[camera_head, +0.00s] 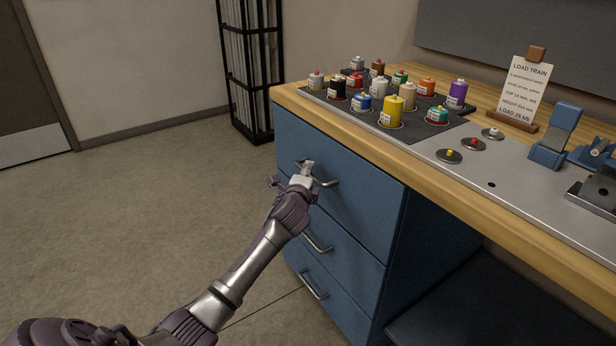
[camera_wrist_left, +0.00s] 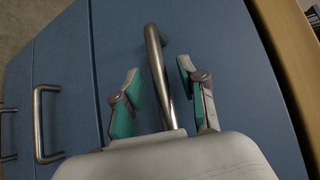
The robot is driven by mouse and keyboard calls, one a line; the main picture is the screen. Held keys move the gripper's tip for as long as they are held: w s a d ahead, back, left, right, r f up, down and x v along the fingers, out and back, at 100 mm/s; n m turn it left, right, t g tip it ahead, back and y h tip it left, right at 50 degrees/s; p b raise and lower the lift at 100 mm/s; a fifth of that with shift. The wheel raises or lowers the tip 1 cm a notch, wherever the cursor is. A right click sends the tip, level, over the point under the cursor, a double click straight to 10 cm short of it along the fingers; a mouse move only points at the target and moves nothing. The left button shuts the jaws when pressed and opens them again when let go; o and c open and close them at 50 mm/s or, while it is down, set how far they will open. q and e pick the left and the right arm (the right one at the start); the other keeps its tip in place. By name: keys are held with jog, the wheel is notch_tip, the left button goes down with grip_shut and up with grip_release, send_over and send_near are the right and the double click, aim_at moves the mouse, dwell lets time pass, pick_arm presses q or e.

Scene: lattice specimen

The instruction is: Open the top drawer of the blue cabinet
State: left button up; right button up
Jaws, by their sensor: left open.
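The blue cabinet (camera_head: 388,222) stands under the left end of the workbench, with three drawers one above another. The top drawer (camera_head: 345,205) looks closed, its front flush with the others. My left gripper (camera_head: 308,168) is at the top drawer's metal handle (camera_head: 327,183). In the left wrist view, my left gripper (camera_wrist_left: 160,85) is open, with one green-padded finger on each side of the handle (camera_wrist_left: 156,60). Gaps show between the fingers and the bar, so the gripper is around the handle but not closed on it. My right gripper is not in view.
The two lower drawers have similar handles, the middle one (camera_head: 318,243) and the bottom one (camera_head: 313,286). Several coloured canisters stand on a dark mat (camera_head: 345,104) on the wooden bench top (camera_head: 292,92). The floor (camera_head: 130,215) before the cabinet is clear.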

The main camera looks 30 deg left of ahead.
pick_arm(q)
jog(key=shift+w+a, duration=0.2)
jog(key=shift+w, duration=0.35)
jog(key=shift+f, duration=0.1)
grip_shut()
